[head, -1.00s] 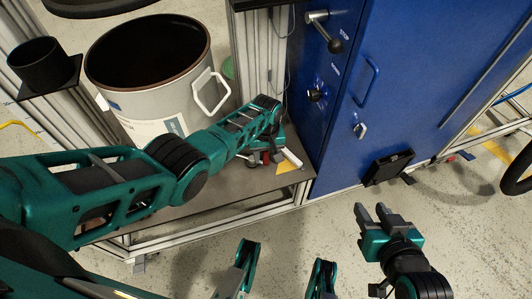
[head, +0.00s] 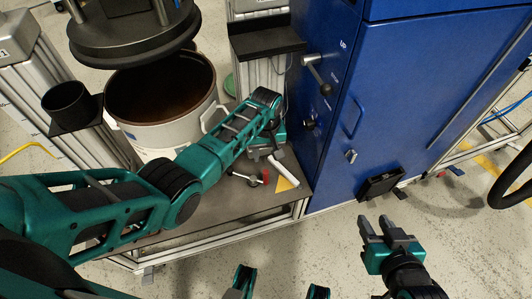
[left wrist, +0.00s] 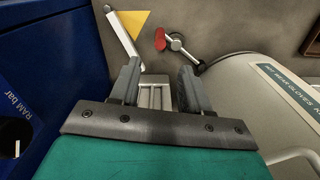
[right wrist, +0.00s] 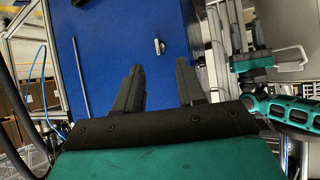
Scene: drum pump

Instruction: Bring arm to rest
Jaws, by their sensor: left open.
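My left arm reaches in from the left over the bench in the head view. My left gripper (head: 268,150) is at its far end, pointing down beside the drum (head: 160,135); its fingers are hard to make out there. In the left wrist view the left gripper (left wrist: 160,82) is open, with a grey metal block (left wrist: 155,95) showing between and beyond its fingers. I cannot tell if they touch it. A red-tipped lever (left wrist: 161,39) lies beyond. My right gripper (head: 377,225) is open over the floor in front of the blue cabinet; its parted fingers also show in the right wrist view (right wrist: 158,78).
The blue cabinet (head: 400,100) stands right of the bench (head: 235,205), with a handle and knobs on its front. A dark round plate (head: 135,40) hangs over the open drum. A black cup holder (head: 68,103) is at left.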

